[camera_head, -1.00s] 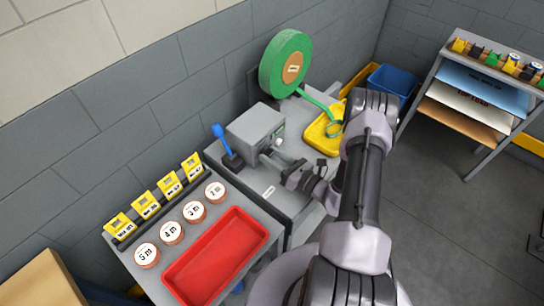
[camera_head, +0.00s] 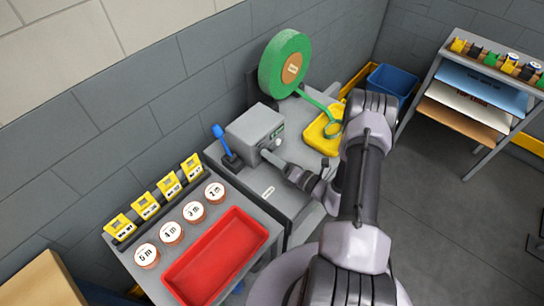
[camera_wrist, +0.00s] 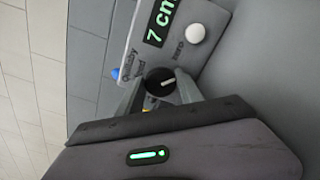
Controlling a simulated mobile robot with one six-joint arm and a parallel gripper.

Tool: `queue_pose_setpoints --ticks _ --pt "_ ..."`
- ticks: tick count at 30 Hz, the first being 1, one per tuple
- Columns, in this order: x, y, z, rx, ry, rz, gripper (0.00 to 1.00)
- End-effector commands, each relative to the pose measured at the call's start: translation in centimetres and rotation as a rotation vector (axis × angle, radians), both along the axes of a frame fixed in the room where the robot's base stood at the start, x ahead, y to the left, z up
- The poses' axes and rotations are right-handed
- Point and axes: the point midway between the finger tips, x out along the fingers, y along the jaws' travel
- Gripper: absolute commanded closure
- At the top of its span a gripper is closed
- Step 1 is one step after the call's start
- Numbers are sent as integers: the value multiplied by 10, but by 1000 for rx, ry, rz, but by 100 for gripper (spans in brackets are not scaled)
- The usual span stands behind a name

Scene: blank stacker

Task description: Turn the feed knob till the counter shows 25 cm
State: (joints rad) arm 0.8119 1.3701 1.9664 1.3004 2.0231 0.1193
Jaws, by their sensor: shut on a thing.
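The feed knob (camera_wrist: 158,80) is black and round with a white pointer line, on the face of the grey machine box (camera_head: 253,130). My gripper (camera_wrist: 162,88) is shut on the knob, one finger on each side of it. In the head view my gripper (camera_head: 272,157) reaches the front of the box, and the knob is hidden there. The counter (camera_wrist: 160,22) is a dark display with green figures reading 7 cm. A white round button (camera_wrist: 195,33) marked zero sits beside it.
A blue lever (camera_head: 221,138) stands left of the box. A green reel (camera_head: 285,64) stands behind it, its strip running to a yellow tray (camera_head: 318,143). A red tray (camera_head: 262,232) and several marked discs lie on the front-left table. A rack (camera_head: 439,70) stands at right.

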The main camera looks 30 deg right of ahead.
Motion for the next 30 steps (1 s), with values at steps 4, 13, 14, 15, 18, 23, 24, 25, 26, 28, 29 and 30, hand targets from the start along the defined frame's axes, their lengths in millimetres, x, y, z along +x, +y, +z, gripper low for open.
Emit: queue_pose_setpoints --ticks 4,13,14,15,18,23,24,25,26,28,29,30 --pt "0 0 -1 19 8 0 98" --pt "-1 0 -1 24 10 0 98" --pt "-1 0 -1 24 10 0 98" --pt "-1 0 -1 24 10 0 98" --pt "-1 0 -1 24 10 0 47" --pt "0 0 -1 23 10 0 35" --pt "0 0 -1 23 10 0 35" --pt "0 0 -1 23 9 1 35" --pt "0 0 -1 23 9 1 35" --pt "0 0 0 22 9 1 35" --pt "-1 0 0 23 9 0 35" --pt "-2 -1 0 23 9 -1 35"
